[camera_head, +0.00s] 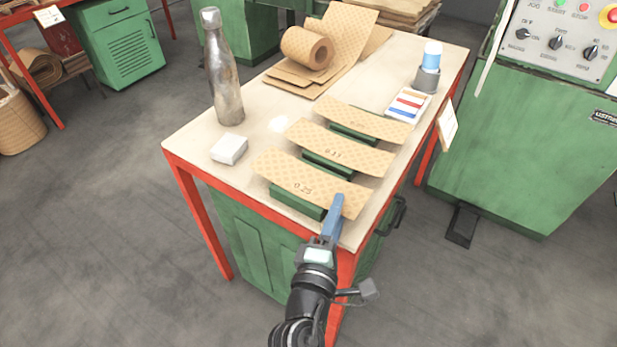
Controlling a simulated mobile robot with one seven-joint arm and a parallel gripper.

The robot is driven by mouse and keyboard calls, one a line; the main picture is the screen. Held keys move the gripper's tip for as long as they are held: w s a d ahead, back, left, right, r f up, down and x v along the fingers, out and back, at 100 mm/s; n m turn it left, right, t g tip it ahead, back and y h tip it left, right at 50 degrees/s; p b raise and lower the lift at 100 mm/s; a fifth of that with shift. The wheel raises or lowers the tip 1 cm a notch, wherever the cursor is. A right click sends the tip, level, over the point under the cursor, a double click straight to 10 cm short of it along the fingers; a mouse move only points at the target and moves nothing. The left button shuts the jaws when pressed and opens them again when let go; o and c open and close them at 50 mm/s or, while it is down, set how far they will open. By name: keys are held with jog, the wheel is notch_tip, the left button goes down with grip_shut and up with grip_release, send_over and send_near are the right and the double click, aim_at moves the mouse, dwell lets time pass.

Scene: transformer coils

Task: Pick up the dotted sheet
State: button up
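Three tan sheets with a fine dotted or diamond pattern lie across low green blocks on the table. The middle sheet (340,149) has a printed mark too small to read surely. The back sheet (362,121) shows no clear mark. My gripper (337,204) has blue fingers and is at the right end of the front sheet, overlapping it in the picture. I cannot tell whether the fingers touch or grip the sheet, as they show nearly edge-on.
On the table (195,135) stand a metal bottle (224,75), a white block (229,149), a striped card box (408,104) and a blue-white can (430,65). A patterned roll (307,47) lies on flat sheets at the back. A green control cabinet (525,140) stands at right.

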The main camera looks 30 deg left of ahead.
jog(key=x, duration=0.4)
jog(key=shift+p, duration=0.3)
grip_shut()
dwell(1.1)
